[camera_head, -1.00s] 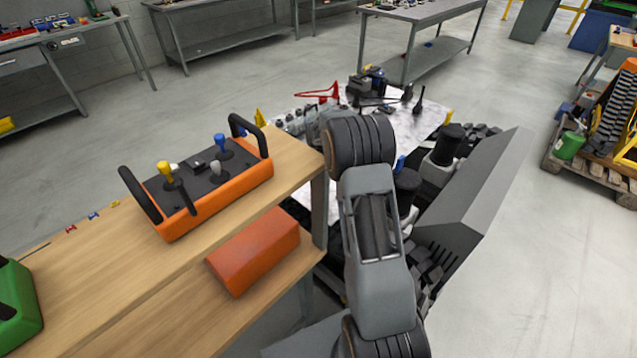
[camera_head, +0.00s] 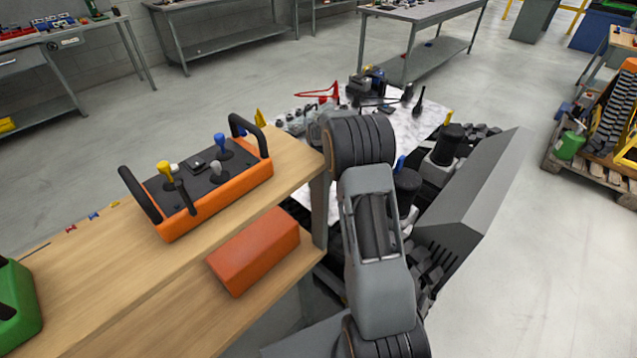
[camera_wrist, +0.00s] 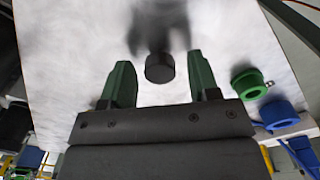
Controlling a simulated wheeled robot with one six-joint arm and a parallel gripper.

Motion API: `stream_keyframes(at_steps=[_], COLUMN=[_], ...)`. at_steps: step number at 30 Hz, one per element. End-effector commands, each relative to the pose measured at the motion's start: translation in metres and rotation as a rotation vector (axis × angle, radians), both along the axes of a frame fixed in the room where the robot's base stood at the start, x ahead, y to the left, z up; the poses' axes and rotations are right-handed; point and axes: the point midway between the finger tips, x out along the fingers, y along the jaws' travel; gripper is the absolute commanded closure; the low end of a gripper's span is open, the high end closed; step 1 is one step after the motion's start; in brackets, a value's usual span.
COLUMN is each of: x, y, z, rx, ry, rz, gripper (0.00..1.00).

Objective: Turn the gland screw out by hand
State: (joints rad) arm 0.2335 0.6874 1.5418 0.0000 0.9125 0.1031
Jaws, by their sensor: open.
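My gripper (camera_wrist: 160,62) shows in the wrist view with two green fingers spread apart. A dark, round-ended part (camera_wrist: 160,69) lies between the fingertips in the picture, with a visible gap on each side. Its far portion is blurred, and I cannot tell whether it is the gland screw or how deep it sits. A white, cloudy surface (camera_wrist: 75,50) lies behind it. In the head view my arm hides the gripper, and I cannot make out the gland screw there.
A green ring-shaped part (camera_wrist: 250,84) and a blue one (camera_wrist: 278,115) sit right of the gripper. In the head view, an orange control box (camera_head: 217,190) stands on the wooden bench (camera_head: 120,290), left of my arm. A red block (camera_head: 255,250) lies on the lower shelf.

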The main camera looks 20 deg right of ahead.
Motion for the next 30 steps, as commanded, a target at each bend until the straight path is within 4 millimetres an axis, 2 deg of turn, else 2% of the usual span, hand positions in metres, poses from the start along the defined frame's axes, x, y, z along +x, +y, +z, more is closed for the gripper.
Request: stream_keyframes(at_steps=[4, 9, 15, 30], x=[0.0000, 0.0000, 0.0000, 0.0000], y=[0.0000, -0.0001, -0.0001, -0.0001], z=[0.0000, 0.0000, 0.0000, 0.0009], rx=[0.000, 0.000, 0.000, 0.000], ry=[0.000, 0.000, 0.000, 0.000], rz=[-0.195, -0.555, -0.810, -0.847], gripper=[0.45, 0.45, 0.45, 0.45])
